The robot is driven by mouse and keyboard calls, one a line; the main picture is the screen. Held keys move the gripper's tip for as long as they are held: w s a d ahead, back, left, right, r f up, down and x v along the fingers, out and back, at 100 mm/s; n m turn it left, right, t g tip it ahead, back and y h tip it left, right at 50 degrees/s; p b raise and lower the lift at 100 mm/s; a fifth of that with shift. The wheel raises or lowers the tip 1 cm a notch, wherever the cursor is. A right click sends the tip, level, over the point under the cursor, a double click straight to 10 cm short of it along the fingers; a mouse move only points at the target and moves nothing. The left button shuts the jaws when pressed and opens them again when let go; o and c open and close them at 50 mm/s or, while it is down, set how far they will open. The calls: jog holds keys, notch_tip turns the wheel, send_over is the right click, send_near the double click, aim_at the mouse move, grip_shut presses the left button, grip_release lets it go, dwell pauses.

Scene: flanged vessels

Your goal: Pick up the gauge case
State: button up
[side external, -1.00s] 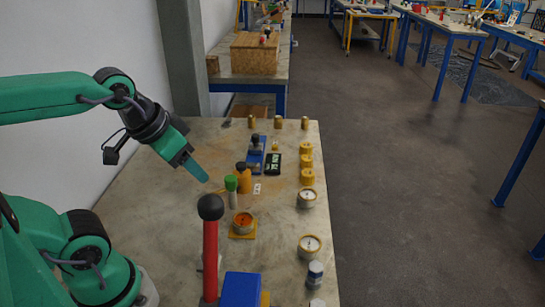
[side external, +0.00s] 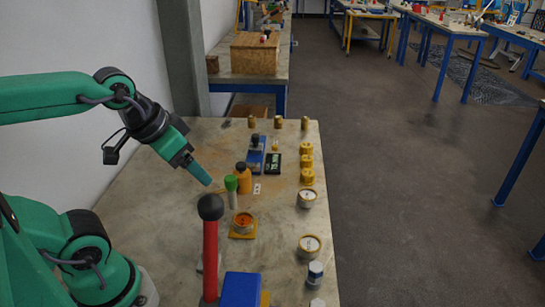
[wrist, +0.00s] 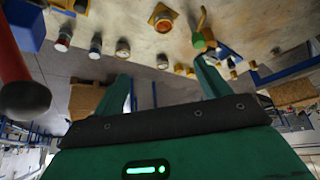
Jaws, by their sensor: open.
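Two round cases with white dials stand along the table's right edge, one farther off (side external: 307,198) and one nearer (side external: 309,246); either could be the gauge case, and I cannot tell which is meant. In the wrist view the nearer one seems to be a round piece (wrist: 123,48) near the table edge. An orange-faced round piece (side external: 243,222) sits on a yellow square plate left of them; it also shows in the wrist view (wrist: 162,18). My gripper (side external: 209,182) is open and empty, above the table and left of these pieces. Both fingers (wrist: 162,70) show apart in the wrist view.
A red post with a black ball (side external: 210,245) and a blue block (side external: 240,290) stand nearer the camera. A green-topped piece (side external: 232,190) and an orange bottle (side external: 243,178) stand close to my gripper. Yellow fittings (side external: 306,162) line the right edge. The table's left part is clear.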

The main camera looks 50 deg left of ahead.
jog(key=shift+w, duration=0.15)
jog(key=n+g, duration=0.5)
jog(key=n, duration=0.1)
send_over(242, 220)
notch_tip(242, 220, down, 15)
jog(key=shift+a+r, duration=0.1)
jog(key=shift+a, duration=0.05)
jog(key=shift+f+n+g, duration=0.3)
jog(key=shift+f+n, duration=0.1)
jog(key=shift+f, duration=1.4)
jog(key=shift+f, duration=0.1)
jog(key=shift+f, duration=2.5)
